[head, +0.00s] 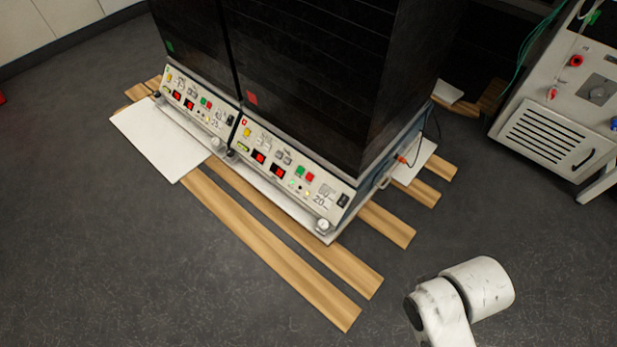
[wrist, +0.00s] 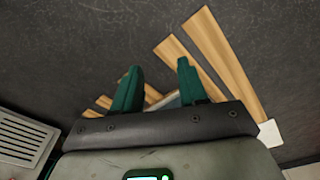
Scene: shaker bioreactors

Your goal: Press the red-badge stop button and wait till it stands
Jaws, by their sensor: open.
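Two dark shaker units stand side by side in the head view. The right one carries a red badge (head: 252,98) on its dark front and a small red mark on its control panel (head: 262,140). Near the right end of that panel, a red button (head: 310,177) sits beside a green button (head: 299,170). The left unit has a green badge (head: 169,46) and a similar panel (head: 190,98). My gripper (wrist: 159,68) is open and empty in the wrist view, its green fingers apart, touching nothing visible. The head view shows only part of my arm, away from the panel.
Wooden planks (head: 270,255) and a white board (head: 155,138) lie on the dark floor under and before the units. A grey machine (head: 545,135) with a vent and red knob stands at right; its vent (wrist: 18,140) seems visible in the wrist view.

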